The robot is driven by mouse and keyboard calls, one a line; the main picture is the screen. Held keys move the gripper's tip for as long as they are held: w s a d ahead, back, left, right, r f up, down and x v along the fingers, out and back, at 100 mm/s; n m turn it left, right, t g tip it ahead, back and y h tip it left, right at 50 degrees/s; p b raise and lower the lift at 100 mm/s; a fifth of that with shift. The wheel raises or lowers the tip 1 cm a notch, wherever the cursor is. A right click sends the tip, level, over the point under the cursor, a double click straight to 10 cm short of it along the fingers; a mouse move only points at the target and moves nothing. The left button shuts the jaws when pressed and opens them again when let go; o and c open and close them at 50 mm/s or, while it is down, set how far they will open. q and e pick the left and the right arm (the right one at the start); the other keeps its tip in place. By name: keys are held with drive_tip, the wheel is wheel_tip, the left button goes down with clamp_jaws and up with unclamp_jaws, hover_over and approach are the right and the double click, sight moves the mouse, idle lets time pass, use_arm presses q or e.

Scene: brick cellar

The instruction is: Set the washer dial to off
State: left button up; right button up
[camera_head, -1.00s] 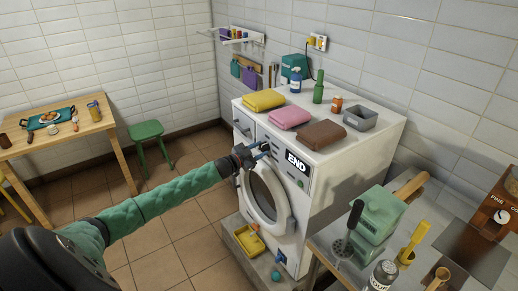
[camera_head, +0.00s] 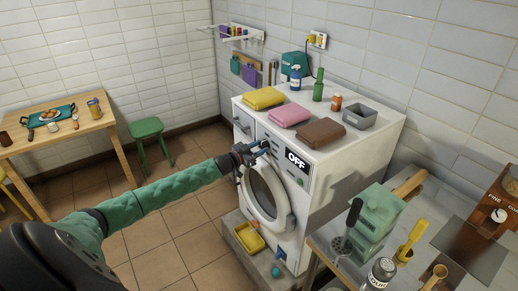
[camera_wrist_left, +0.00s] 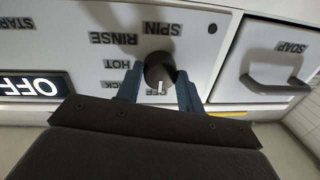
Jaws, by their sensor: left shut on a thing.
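The white washer (camera_head: 325,185) stands against the back wall with its round door facing left. Its display (camera_head: 297,159) reads OFF, and the display (camera_wrist_left: 35,87) also shows in the left wrist view, upside down. My left gripper (camera_head: 262,147) is at the control panel. In the left wrist view its two blue fingers (camera_wrist_left: 160,82) are shut on the dark round dial (camera_wrist_left: 160,71), one on each side. A white mark on the dial points toward the gripper. Labels SPIN, RINSE and HOT are readable around it; another is partly hidden by a finger. My right gripper is not in view.
Yellow (camera_head: 263,98), pink (camera_head: 289,115) and brown (camera_head: 321,133) folded towels, bottles and a grey bin (camera_head: 360,117) sit on the washer. A soap drawer handle (camera_wrist_left: 278,78) is beside the dial. A cluttered counter (camera_head: 330,245) stands close at right.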

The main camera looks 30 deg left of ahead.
use_arm(q)
drive_tip(key=o, duration=1)
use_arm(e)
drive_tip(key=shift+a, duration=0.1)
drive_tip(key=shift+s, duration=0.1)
use_arm(q)
drive_tip(key=shift+s, duration=0.1)
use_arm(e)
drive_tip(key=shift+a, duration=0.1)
use_arm(q)
drive_tip(key=shift+s+a+f, duration=0.1)
drive_tip(key=shift+s+f, duration=0.05)
drive_tip(key=shift+s, duration=0.05)
drive_tip(key=shift+s+a+b, duration=0.15)
drive_tip(key=shift+s+b, duration=0.15)
drive_tip(key=shift+b, duration=0.05)
drive_tip(key=shift+b+v, duration=1.3)
drive_tip(key=shift+v, duration=1.95)
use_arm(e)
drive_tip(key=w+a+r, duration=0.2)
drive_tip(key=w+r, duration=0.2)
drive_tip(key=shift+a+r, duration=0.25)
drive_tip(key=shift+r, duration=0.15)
